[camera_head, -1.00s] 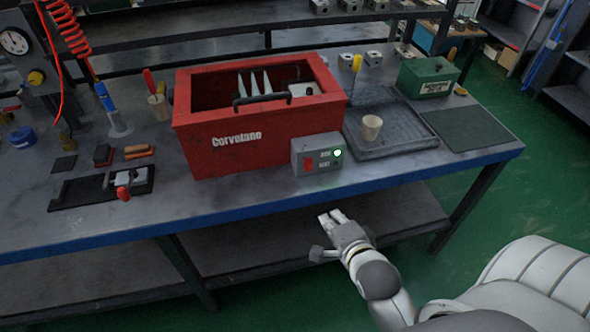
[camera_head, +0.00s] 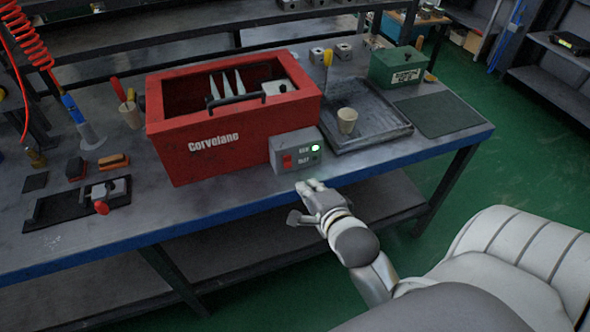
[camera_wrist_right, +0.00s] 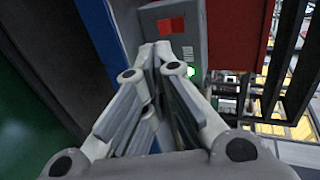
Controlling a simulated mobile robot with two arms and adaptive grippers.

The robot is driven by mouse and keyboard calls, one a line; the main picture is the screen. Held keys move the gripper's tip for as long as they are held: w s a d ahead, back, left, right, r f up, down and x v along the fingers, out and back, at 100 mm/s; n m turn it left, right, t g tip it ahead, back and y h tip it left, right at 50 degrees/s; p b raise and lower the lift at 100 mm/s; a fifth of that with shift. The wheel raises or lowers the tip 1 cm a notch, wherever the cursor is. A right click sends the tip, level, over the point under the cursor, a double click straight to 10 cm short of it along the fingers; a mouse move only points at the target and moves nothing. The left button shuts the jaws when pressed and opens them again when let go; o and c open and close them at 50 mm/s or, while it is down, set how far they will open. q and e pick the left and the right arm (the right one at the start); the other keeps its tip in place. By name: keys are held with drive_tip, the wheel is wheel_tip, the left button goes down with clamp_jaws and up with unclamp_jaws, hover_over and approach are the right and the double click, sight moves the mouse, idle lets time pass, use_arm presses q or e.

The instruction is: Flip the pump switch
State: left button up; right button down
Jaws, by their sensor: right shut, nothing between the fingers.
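The pump switch box (camera_head: 296,150) is a grey box on the front right of the red Corvelano tank (camera_head: 215,140). It has a red switch (camera_head: 287,161) on the left of its face and a lit green lamp (camera_head: 316,148) on the right. My right gripper (camera_head: 310,185) is shut and empty, just in front of and below the box at the bench edge. In the right wrist view, the shut fingertips (camera_wrist_right: 156,48) are close to the box face (camera_wrist_right: 190,50), below the red switch (camera_wrist_right: 171,25); contact cannot be told. My left gripper is not in view.
A black tray (camera_head: 385,135) with a beige cup (camera_head: 347,120) stands right of the box. A green box (camera_head: 397,67) is behind it. A clamp fixture with a red knob (camera_head: 101,208) lies at the left. The bench's blue front edge (camera_head: 220,213) runs below the switch box.

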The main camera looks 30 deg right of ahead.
sight(291, 162)
drive_tip(key=p+x, duration=0.1)
drive_tip(key=x, duration=0.9)
drive_tip(key=shift+w+d+f, duration=0.1)
drive_tip(key=shift+w, duration=0.05)
drive_tip(key=shift+w+f+b, duration=0.2)
drive_tip(key=shift+f+b, duration=0.3)
drive_tip(key=shift+b, duration=0.55)
drive_tip(key=shift+w+t+b, duration=0.1)
drive_tip(key=shift+t+b, duration=0.25)
drive_tip(key=shift+t, duration=0.05)
drive_tip(key=shift+r+p, duration=1.2)
drive_tip(key=shift+p, duration=0.1)
